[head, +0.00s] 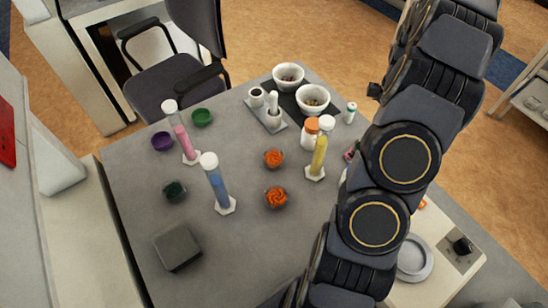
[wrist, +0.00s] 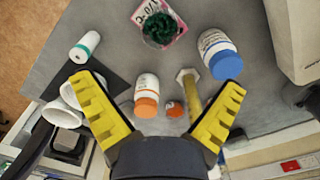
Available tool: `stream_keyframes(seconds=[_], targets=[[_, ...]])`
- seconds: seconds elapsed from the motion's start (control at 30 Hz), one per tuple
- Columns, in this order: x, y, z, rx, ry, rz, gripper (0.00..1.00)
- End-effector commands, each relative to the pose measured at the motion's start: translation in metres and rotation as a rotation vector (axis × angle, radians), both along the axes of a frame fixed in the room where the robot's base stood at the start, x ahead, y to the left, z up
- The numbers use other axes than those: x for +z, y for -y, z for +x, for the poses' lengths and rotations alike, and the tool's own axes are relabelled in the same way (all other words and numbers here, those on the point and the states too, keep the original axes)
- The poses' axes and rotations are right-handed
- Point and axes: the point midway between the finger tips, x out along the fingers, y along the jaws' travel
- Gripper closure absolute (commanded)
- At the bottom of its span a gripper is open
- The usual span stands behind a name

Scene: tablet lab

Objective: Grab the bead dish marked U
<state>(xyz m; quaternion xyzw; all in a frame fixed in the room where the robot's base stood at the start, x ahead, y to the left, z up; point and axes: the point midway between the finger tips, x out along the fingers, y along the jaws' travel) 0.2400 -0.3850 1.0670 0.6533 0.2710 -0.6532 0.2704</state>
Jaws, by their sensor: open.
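In the wrist view my gripper (wrist: 158,82) is open and empty, its yellow fingers spread wide. A small dish of dark green beads (wrist: 159,28) stands on a pink marked card (wrist: 138,10), beyond the fingertips at the top. A pink bit of it may show beside my arm in the head view. Other small bead dishes stand on the table in the head view: a dark green one (head: 174,190), an orange one (head: 274,158) and another orange one (head: 276,197). I cannot read a U on any dish. My arm hides the gripper in the head view.
An orange-capped bottle (wrist: 147,92), a yellow tube (wrist: 192,96) and a blue-capped bottle (wrist: 217,55) stand close around the fingers. A green-capped bottle (wrist: 84,47) is at the upper left. White bowls (head: 313,99) stand at the back.

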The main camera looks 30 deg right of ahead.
Motion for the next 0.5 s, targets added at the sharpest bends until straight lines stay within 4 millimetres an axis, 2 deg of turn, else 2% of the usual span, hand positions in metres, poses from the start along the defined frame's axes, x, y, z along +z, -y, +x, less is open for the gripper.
stream_keyframes(seconds=[0.07, 0.4, 0.5], targets=[[0.014, 0.001, 0.002, 0.000, 0.005, -0.005, 0.02], [0.113, 0.001, 0.001, 0.000, 0.007, -0.008, 0.02], [0.108, -0.024, 0.022, 0.071, -0.001, 0.001, 0.02]])
